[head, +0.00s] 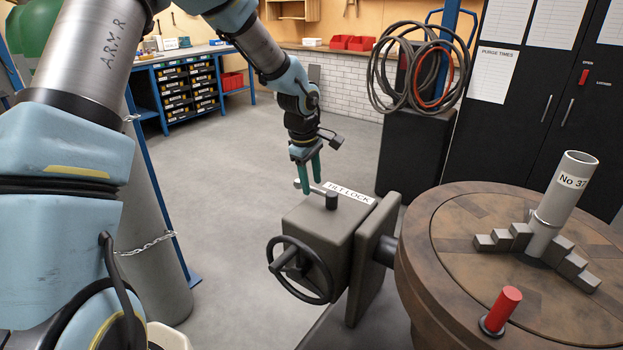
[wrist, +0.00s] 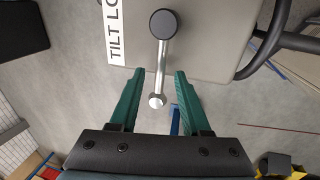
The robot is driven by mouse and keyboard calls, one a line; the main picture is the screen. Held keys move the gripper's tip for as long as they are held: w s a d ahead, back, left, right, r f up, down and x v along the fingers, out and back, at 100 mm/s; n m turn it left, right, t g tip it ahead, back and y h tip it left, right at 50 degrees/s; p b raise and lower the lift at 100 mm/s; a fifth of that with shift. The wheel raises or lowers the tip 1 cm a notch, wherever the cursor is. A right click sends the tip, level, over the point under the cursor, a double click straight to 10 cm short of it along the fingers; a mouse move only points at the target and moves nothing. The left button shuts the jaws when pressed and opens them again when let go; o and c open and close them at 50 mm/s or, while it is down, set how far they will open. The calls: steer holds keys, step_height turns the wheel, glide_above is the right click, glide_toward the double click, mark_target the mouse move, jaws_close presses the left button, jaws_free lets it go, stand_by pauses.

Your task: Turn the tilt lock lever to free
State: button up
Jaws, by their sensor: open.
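The tilt lock lever is a silver rod (wrist: 161,72) with a dark round hub (wrist: 163,24) and a ball at its free end. It sits on top of a grey gearbox (head: 318,225) beside a white "TILT LOCK" label (head: 349,193). My gripper (head: 307,177) is above the box's far left edge. In the wrist view its green fingers (wrist: 156,92) are open, one on each side of the rod's ball end, with visible gaps to both. The lever's hub also shows in the head view (head: 331,201); its rod is partly hidden by the fingers there.
A dark handwheel (head: 300,270) is on the near side of the box. A round tilting table (head: 440,265) with a "No 37" pipe (head: 563,190) and a red-handled knob (head: 502,310) stands to the right. Hoses (head: 420,75) hang behind. The floor left of the box is clear.

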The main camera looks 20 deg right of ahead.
steer(key=shift+f, duration=0.35)
steer(key=shift+c, duration=0.3)
jaws_close()
stand_by(1.0)
